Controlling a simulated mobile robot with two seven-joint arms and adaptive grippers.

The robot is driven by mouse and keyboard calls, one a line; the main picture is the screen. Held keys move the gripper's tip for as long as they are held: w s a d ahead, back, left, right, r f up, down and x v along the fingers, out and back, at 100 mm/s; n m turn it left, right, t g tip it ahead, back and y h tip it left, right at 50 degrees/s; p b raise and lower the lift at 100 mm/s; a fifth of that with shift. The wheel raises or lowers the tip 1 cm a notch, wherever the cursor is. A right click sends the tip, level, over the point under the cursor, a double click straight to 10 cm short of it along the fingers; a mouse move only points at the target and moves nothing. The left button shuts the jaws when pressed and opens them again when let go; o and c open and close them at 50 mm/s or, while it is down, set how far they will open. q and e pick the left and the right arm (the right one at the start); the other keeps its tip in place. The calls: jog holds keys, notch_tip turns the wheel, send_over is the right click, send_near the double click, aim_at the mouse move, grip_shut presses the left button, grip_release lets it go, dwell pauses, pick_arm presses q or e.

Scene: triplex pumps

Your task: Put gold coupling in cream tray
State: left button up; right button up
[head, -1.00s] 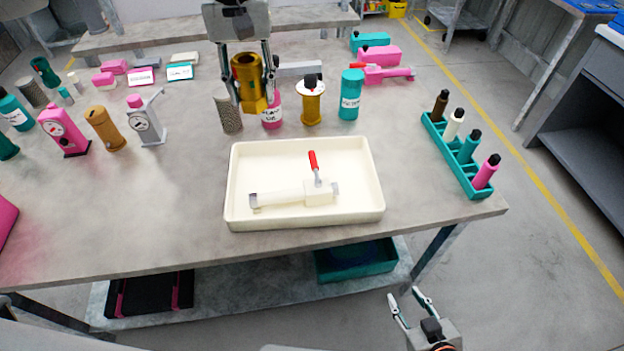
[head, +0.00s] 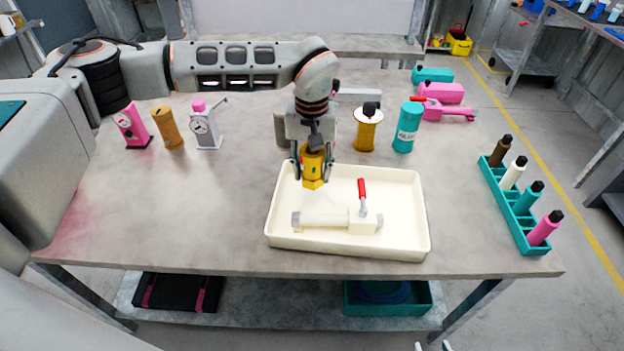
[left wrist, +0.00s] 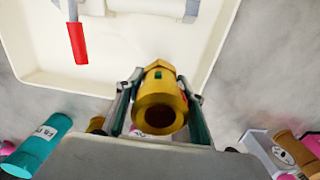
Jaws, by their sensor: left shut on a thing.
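The gold coupling (head: 313,167) is held upright between the fingers of my left gripper (head: 313,172), over the back-left part of the cream tray (head: 418,240). In the left wrist view the coupling (left wrist: 160,97) shows its round open end, with the fingers (left wrist: 160,108) on both sides. The tray (left wrist: 50,80) lies beyond it there. The coupling appears above the tray floor; the exact height is hard to tell. Only the fingertips of my right gripper (head: 432,346) show at the bottom edge, apart and empty, away from the table.
A cream valve with a red handle (head: 362,190) lies in the tray's front half. A gold-and-white container (head: 368,130) and a teal bottle (head: 407,128) stand behind the tray. A teal rack (head: 520,215) with bottles stands at right. The table left of the tray is clear.

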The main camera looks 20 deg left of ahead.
aim_at(312, 180)
pick_arm(q)
jog(key=shift+f, duration=1.65)
jog(key=shift+f, duration=0.15)
jog(key=o, duration=1.4)
notch_tip(312, 180, up, 12)
jog(key=shift+r, duration=0.15)
jog(key=shift+s, duration=0.15)
